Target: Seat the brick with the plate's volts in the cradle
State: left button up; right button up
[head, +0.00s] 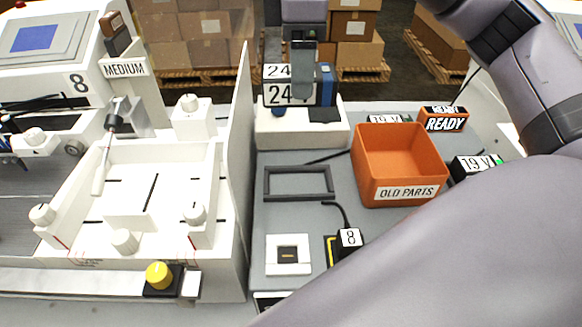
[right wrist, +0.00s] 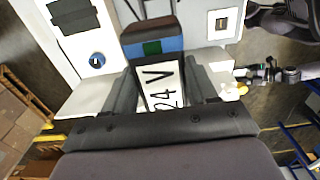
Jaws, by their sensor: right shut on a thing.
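My right gripper (head: 303,88) is shut on a brick marked 24 V (head: 277,95). The brick has a dark and blue end, and its label shows between the fingers in the right wrist view (right wrist: 163,88). In the head view the brick is at a white block (head: 275,135) with dark openings; I cannot tell whether it touches it. A dark rectangular frame (head: 297,197) lies nearer on the grey surface. I cannot tell which of these is the cradle. A white plate (head: 274,264) with a small dark inset lies nearer still; no volts can be read on it. My left gripper is not in view.
An orange OLD PARTS bin (head: 375,180) stands right of the frame, with a 19 V brick (head: 472,166) beside it and a READY sign (head: 445,122) behind. A tall white panel (head: 240,190) borders the left. A cable tagged 8 (head: 349,237) lies near the plate.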

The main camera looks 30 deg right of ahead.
notch_tip(320, 180, down, 19)
jog(key=shift+s+f, duration=0.1)
jog(key=shift+f, duration=0.05)
dwell(0.5)
jog(key=shift+f, duration=0.1)
jog(key=o, duration=1.3)
notch_tip(320, 180, up, 12)
